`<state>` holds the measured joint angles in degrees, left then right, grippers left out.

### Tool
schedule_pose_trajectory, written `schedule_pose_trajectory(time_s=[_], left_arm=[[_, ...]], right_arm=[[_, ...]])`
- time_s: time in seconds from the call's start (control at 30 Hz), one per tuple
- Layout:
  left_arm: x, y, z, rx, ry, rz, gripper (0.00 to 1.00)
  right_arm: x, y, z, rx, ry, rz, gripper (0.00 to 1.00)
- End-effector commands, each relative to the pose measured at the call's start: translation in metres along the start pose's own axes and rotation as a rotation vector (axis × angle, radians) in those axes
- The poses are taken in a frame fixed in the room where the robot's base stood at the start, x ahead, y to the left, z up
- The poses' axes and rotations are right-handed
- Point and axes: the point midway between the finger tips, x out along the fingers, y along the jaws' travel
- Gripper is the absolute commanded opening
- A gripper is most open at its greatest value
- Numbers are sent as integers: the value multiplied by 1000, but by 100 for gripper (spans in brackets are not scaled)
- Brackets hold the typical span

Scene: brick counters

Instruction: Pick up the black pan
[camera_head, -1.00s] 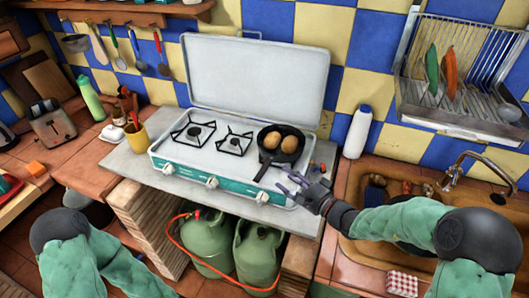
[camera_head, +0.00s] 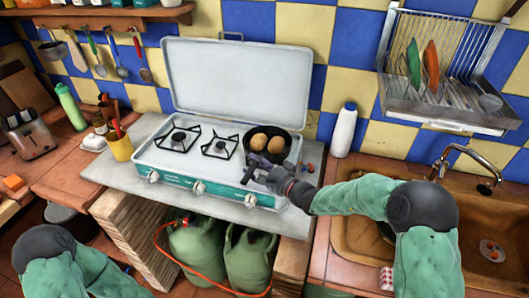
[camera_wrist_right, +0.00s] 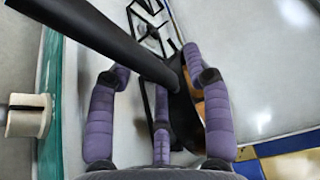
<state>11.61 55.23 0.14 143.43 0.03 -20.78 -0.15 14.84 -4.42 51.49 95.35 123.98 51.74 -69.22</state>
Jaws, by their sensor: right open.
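The black pan (camera_head: 289,147) sits on the right burner of the camping stove, with two brown round food items (camera_head: 267,143) in it. My right gripper (camera_head: 259,170) is at the pan's near side, over its handle. The purple fingers mostly hide the handle in the head view. In the right wrist view the black handle (camera_wrist_right: 100,32) runs from the upper left towards the pan body (camera_wrist_right: 185,122). The purple fingers (camera_wrist_right: 160,85) are spread apart around the handle's line, not closed on it. My left arm shows at the lower left; its gripper is out of view.
The stove (camera_head: 148,160) has its lid (camera_head: 240,85) raised behind the pan. The left burner (camera_head: 178,139) is empty. A white bottle (camera_head: 343,131) stands right of the stove. A sink (camera_head: 460,240) lies at the right, and a yellow utensil cup (camera_head: 120,149) at the left.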

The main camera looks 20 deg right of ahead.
Motion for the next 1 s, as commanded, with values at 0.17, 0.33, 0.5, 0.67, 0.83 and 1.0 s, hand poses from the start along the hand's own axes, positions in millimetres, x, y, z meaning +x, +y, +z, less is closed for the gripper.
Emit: schedule_pose_trajectory(time_s=[0.17,0.33,0.5,0.67,0.83,1.0], left_arm=[[0,0,0,0,0,0,40],[0,0,0,0,0,0,40],[0,0,0,0,0,0,40],[0,0,0,0,0,0,40],[-4,1,0,0,0,0,40],[-13,4,0,0,0,0,40]], right_arm=[[0,0,0,0,0,0,45],[0,0,0,0,0,0,0],[0,-4,-1,-6,0,-8,0],[0,-4,-1,-5,0,-7,0],[-1,-12,0,-5,0,-7,0],[-2,-36,3,-8,0,-10,0]])
